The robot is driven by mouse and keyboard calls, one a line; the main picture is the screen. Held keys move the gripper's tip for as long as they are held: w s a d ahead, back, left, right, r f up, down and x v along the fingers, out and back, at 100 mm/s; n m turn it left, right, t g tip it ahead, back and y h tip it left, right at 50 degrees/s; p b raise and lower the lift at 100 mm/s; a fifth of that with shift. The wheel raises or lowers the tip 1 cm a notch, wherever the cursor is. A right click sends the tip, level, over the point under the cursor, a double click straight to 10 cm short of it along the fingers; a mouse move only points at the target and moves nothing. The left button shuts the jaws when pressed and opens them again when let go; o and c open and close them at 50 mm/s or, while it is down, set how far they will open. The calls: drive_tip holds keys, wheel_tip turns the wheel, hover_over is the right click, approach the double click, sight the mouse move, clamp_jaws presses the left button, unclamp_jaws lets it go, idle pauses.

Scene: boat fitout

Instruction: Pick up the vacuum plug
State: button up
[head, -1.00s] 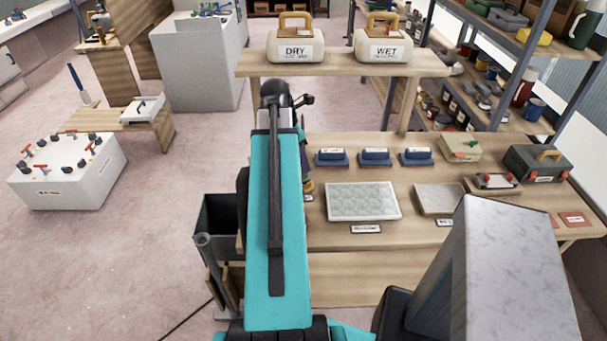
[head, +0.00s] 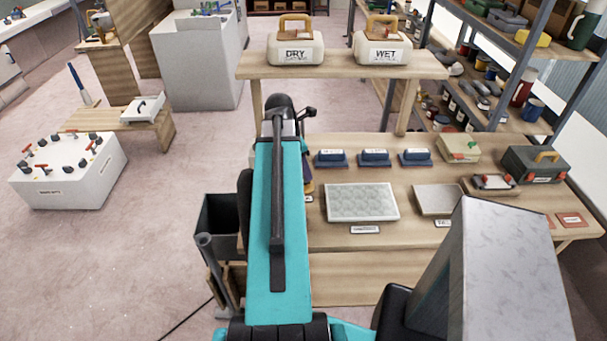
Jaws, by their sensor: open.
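I cannot pick out the vacuum plug with certainty. Two cream containers with tan handles, one marked DRY (head: 295,48) and one marked WET (head: 382,48), stand side by side on the raised wooden shelf. My teal arm reaches away from me up the middle of the view. My gripper (head: 307,113) shows only as a small dark shape at the arm's far end, in front of and below the shelf. It is open, with nothing visible in it. A dark blue and yellow item (head: 306,172) is partly hidden behind my arm.
The wooden bench (head: 400,238) holds three blue blocks (head: 374,158), a bubbled white tray (head: 362,202), a grey pad (head: 438,199) and a dark toolbox (head: 535,164). A dark bin (head: 216,222) stands left of my arm. A white block with knobs (head: 68,172) stands on open floor.

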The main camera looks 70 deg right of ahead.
drive_tip(key=shift+x, duration=0.95)
drive_tip(key=shift+c, duration=0.5)
drive_tip(key=shift+a, duration=0.1)
clamp_jaws()
